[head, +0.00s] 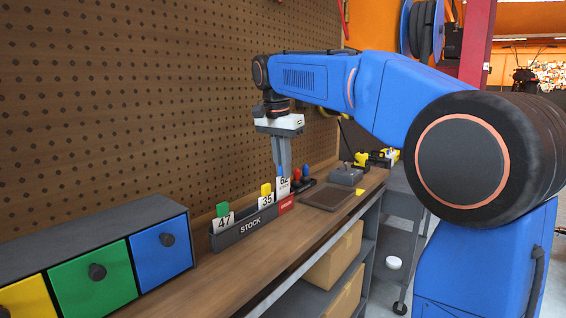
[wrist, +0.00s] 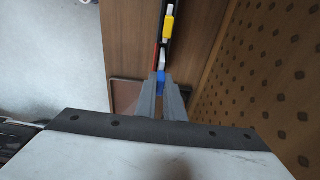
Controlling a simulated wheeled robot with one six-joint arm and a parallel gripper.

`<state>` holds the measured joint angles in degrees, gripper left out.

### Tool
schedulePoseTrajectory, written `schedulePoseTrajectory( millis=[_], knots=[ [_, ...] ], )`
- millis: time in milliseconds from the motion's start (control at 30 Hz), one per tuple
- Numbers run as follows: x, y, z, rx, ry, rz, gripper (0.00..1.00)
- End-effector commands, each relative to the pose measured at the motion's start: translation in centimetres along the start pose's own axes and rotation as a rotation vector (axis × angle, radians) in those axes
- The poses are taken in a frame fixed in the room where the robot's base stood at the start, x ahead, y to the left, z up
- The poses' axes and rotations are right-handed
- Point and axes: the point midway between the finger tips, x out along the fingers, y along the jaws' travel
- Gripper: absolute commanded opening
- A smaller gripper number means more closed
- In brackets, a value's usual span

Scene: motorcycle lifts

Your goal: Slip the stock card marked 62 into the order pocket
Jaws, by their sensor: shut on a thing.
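The stock card marked 62 (head: 284,184) is white with a blue tab and stands below my gripper (head: 283,174). My gripper points down and is shut on the card's blue tab, which shows between the fingertips (wrist: 160,82) in the wrist view. The black STOCK rack (head: 250,226) holds cards 47 (head: 223,222) with a green tab and 35 (head: 265,201) with a yellow tab. A red pocket (head: 287,204) with small lettering, apparently the order pocket, sits at the rack's far end, just below card 62. I cannot tell whether card 62's lower edge is clear of the rack.
A drawer unit (head: 95,240) with yellow, green and blue drawers stands at the near left. Red and blue handles (head: 306,170), a dark tray (head: 327,197) and a grey box (head: 345,176) lie beyond the rack. The pegboard wall (head: 130,110) rises behind.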

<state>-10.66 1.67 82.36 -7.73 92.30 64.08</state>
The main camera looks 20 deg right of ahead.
Motion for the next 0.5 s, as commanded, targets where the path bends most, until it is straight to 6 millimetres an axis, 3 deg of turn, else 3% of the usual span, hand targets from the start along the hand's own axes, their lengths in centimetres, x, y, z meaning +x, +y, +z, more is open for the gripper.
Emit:
schedulePoseTrajectory(
  millis=[500],
  knots=[
    [2.1, 0.0, 0.3, 0.0, 0.001, -0.001, 0.0]
  ],
)
